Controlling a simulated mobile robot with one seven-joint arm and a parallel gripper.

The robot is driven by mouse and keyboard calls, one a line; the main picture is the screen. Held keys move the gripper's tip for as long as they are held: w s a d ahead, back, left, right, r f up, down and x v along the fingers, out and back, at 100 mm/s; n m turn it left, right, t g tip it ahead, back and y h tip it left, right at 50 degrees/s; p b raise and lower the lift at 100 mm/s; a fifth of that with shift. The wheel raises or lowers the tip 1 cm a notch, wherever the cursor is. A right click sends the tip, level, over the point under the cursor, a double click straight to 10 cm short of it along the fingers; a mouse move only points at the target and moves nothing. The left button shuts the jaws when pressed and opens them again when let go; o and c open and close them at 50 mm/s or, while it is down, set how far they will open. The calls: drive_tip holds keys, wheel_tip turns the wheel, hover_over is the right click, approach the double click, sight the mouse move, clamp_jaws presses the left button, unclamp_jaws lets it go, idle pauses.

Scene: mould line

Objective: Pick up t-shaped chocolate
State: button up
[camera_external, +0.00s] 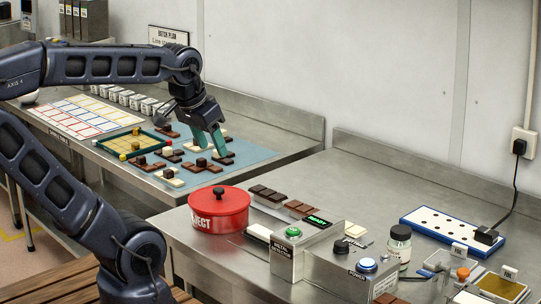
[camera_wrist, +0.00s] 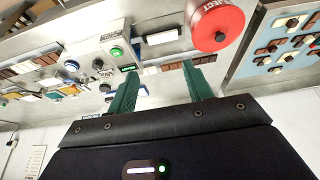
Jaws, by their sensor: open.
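Several small dark, brown and white chocolate pieces (camera_external: 168,152) lie on a blue mat (camera_external: 252,154). They look like joined blocks, some with a raised knob; I cannot tell for sure which is the T-shaped one. My gripper (camera_external: 212,150) has teal fingers and is over the right half of the mat, above or beside some pieces, partly hiding them. In the wrist view my gripper (camera_wrist: 160,74) is open with nothing between its fingers. The mat's pieces (camera_wrist: 290,50) show there at the far right, away from the fingers.
A red reject pot (camera_external: 219,212) stands on the nearer bench, right of the mat. A green-edged tray (camera_external: 130,142) and a printed sheet (camera_external: 80,115) lie left of the mat.

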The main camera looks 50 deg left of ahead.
drive_tip(key=w+a+r, duration=0.2)
drive_tip(key=w+a, duration=0.3)
drive_tip(key=w, duration=0.4)
drive_tip(key=w+a+r, duration=0.2)
drive_tip(key=w+a, duration=0.3)
drive_tip(key=w, duration=0.3)
hover_over(168, 147)
drive_tip(key=s, duration=0.5)
wheel_tip(168, 147, down, 22)
drive_tip(key=f, duration=0.1)
drive_tip(key=x, duration=0.9)
drive_tip(key=shift+w+d+f, duration=0.2)
drive_tip(key=shift+w+f, duration=0.05)
drive_tip(key=shift+w, duration=0.2)
clamp_jaws()
